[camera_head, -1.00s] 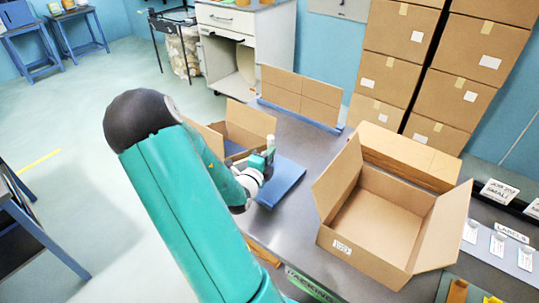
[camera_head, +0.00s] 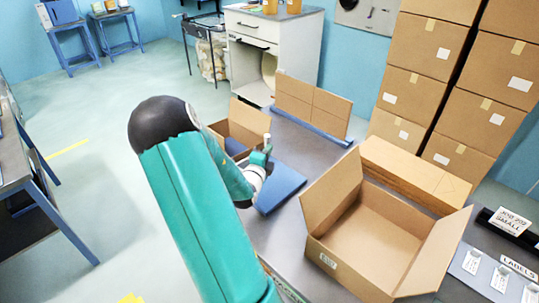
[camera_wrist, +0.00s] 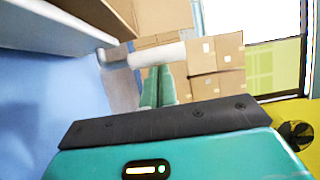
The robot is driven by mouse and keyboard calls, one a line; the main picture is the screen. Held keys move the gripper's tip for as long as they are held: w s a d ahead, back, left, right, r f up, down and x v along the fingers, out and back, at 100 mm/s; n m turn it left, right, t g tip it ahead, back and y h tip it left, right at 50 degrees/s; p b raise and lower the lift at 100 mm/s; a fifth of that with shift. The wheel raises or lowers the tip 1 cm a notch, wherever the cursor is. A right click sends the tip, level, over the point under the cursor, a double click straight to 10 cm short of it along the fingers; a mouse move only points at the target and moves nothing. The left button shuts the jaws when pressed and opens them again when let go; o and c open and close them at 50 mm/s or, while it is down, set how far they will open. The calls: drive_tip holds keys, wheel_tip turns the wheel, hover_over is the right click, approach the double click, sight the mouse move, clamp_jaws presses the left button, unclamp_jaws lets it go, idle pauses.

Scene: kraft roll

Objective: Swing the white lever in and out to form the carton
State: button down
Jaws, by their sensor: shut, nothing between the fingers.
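The white lever (camera_wrist: 155,54) shows in the wrist view as a pale bar running across just beyond my fingertips. In the head view only a small white tip (camera_head: 267,138) shows beside my gripper (camera_head: 263,154). My gripper's two teal fingers (camera_wrist: 158,72) are close together, shut and empty, by the lever; I cannot tell whether they touch it. The carton (camera_head: 245,122) stands open with flaps up at the blue fixture (camera_head: 280,187), behind my gripper. My arm hides part of the carton and most of the lever.
A larger open box (camera_head: 375,235) stands on the grey table, right of the blue fixture. A flat carton panel (camera_head: 312,105) stands upright behind. Stacked boxes (camera_head: 420,90) fill the back right. Label cards (camera_head: 490,268) lie at the right edge.

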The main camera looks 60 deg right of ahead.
drive_tip(key=shift+w+d, duration=0.8)
drive_tip(key=shift+d, duration=0.25)
drive_tip(key=shift+w, duration=0.15)
drive_tip(key=shift+a, duration=0.15)
